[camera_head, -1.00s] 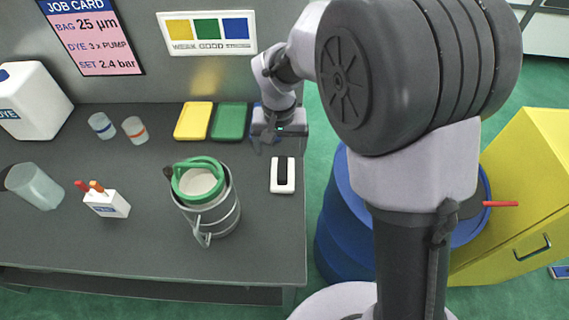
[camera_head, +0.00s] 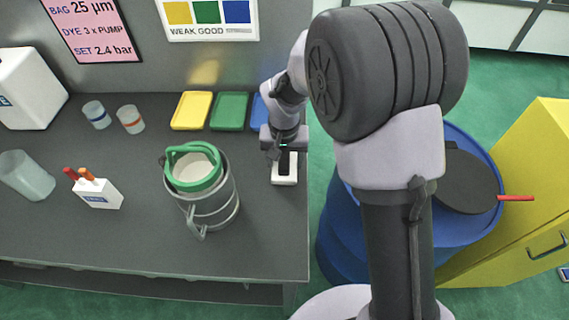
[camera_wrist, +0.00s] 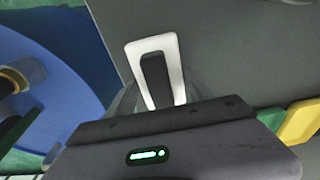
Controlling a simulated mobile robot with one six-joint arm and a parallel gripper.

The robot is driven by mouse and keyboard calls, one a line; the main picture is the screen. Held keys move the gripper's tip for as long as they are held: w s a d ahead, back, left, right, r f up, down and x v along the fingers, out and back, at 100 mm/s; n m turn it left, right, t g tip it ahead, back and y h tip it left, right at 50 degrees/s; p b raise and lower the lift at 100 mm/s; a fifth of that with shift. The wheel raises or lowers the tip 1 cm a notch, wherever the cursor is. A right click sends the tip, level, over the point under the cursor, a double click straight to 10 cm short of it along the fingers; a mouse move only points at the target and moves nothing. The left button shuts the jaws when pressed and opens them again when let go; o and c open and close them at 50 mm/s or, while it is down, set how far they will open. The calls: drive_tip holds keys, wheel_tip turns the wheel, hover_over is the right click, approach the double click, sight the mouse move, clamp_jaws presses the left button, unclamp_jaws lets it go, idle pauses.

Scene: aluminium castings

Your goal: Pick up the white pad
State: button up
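The white pad (camera_head: 285,182) lies flat on the dark bench near its right edge, with a black block along its middle. In the wrist view the pad (camera_wrist: 170,45) shows its white rim and black block straight ahead of my gripper (camera_wrist: 160,95). The near end of the pad is hidden by the gripper body. My gripper (camera_head: 284,150) is over the far part of the pad in the head view. Faint see-through fingers show apart on both sides of the pad, with nothing visibly held. I cannot tell the exact height above the pad.
A metal canister with a green ring (camera_head: 237,195) stands left of the pad. Yellow (camera_head: 191,110), green (camera_head: 229,110) and blue (camera_head: 258,115) trays lie behind. A blue drum (camera_head: 345,235) stands beyond the bench's right edge. The bench in front of the pad is clear.

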sight(284, 157)
drive_tip(key=c, duration=0.7)
drive_tip(key=shift+o, duration=0.2)
wheel_tip(284, 157, up, 10)
drive_tip(key=p, duration=0.4)
